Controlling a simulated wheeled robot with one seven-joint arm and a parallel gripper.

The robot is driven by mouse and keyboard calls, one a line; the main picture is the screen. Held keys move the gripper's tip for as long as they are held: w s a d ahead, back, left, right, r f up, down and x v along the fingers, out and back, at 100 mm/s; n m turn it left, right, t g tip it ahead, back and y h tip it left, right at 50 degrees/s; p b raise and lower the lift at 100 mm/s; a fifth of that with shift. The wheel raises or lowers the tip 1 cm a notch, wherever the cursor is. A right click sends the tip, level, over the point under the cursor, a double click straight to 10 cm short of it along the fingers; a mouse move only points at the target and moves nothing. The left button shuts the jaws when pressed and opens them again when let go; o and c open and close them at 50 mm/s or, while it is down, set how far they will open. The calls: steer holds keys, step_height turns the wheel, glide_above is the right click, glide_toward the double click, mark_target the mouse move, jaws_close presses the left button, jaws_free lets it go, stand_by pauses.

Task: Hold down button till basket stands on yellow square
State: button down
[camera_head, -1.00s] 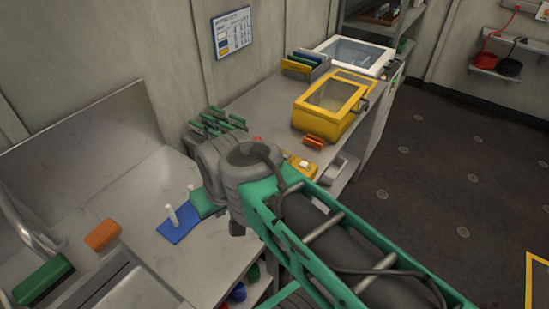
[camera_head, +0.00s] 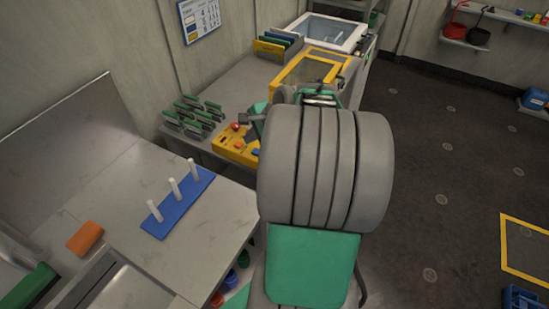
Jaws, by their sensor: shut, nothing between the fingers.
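A yellow control box (camera_head: 226,148) lies on the counter, with a red round button (camera_head: 236,126) at its back and smaller orange and blue parts in front. My gripper (camera_head: 252,124) is shut and empty, just right of the red button. My arm hides part of it, and I cannot tell whether it touches the button. A yellow square outline (camera_head: 503,240) is marked on the dark floor at the right, partly cut off by the frame. A blue object (camera_head: 522,298), perhaps the basket, shows at the bottom right corner, outside the near edge of the square.
Green upright plates (camera_head: 194,112) stand left of the control box. A yellow-framed case (camera_head: 310,68) and a white-framed case (camera_head: 328,32) stand behind. A blue board with white pegs (camera_head: 178,202) lies on the near counter. The floor at right is mostly clear.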

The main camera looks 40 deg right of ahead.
steer(key=s+d+f+m+t, duration=0.1)
steer(key=s+d+m, duration=0.1)
steer(key=d+m, duration=0.4)
steer(key=d, duration=0.2)
steer(key=shift+d+f+m+t+h, duration=0.3)
steer(key=shift+d+m+t, duration=0.05)
steer(key=shift+m+t, duration=0.05)
steer(key=shift+s, duration=0.1)
step_height(320, 180, down, 8)
steer(key=b, duration=0.7)
steer(key=shift+f+b, duration=0.1)
steer(key=shift+b, duration=0.25)
steer(key=shift+f, duration=0.3)
steer(key=shift+f, duration=0.15)
stand_by(0.3)
steer(key=shift+f, duration=0.25)
